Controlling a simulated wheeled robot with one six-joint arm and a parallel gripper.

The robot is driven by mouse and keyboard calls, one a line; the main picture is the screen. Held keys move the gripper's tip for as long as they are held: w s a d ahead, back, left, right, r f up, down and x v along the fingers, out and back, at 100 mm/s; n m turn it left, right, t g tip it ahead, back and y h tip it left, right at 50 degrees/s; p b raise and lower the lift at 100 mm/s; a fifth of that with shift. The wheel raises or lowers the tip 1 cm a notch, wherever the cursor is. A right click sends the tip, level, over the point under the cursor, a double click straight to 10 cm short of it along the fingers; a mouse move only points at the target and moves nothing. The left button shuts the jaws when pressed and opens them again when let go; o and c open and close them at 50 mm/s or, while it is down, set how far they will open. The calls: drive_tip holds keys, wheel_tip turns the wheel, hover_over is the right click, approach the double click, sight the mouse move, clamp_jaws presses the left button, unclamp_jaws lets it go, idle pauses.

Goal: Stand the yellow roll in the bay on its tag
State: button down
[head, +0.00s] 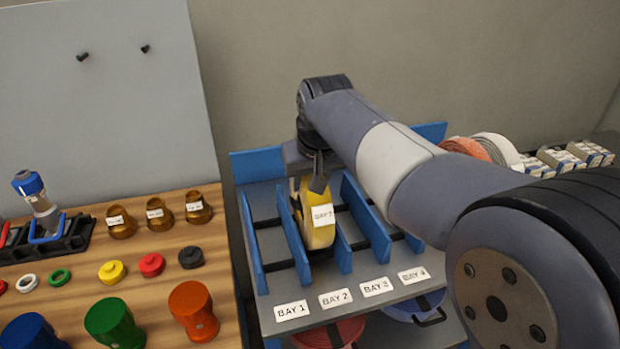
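The yellow roll (318,236) stands upright on edge in the second bay from the left, between two blue dividers, above the BAY 2 label (335,298). A white tag (322,215) on its rim reads BAY and a digit too small to read surely. My gripper (318,180) points down at the top of the roll. A dark finger overlaps the roll's upper part; the other finger is not clearly visible. I cannot tell whether the fingers grip the roll.
The rack has blue dividers (370,217) and labels BAY 1 (291,310), BAY 3 (375,287) and BAY 4 (414,274). Bay 1 looks empty. A wooden bench (160,262) with coloured parts stands left. Orange and white rolls (490,150) lie at the right, partly behind my arm.

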drive_tip(key=c, duration=1.3)
unclamp_jaws()
drive_tip(key=shift+f, duration=0.15)
drive_tip(key=o, duration=0.5)
drive_tip(key=shift+c, duration=0.2)
drive_tip(key=a+v, duration=0.1)
drive_tip(key=v, duration=1.1)
drive_tip(key=shift+d+r+p, duration=0.2)
drive_tip(key=shift+d+p, duration=0.2)
drive_tip(key=shift+d, duration=0.05)
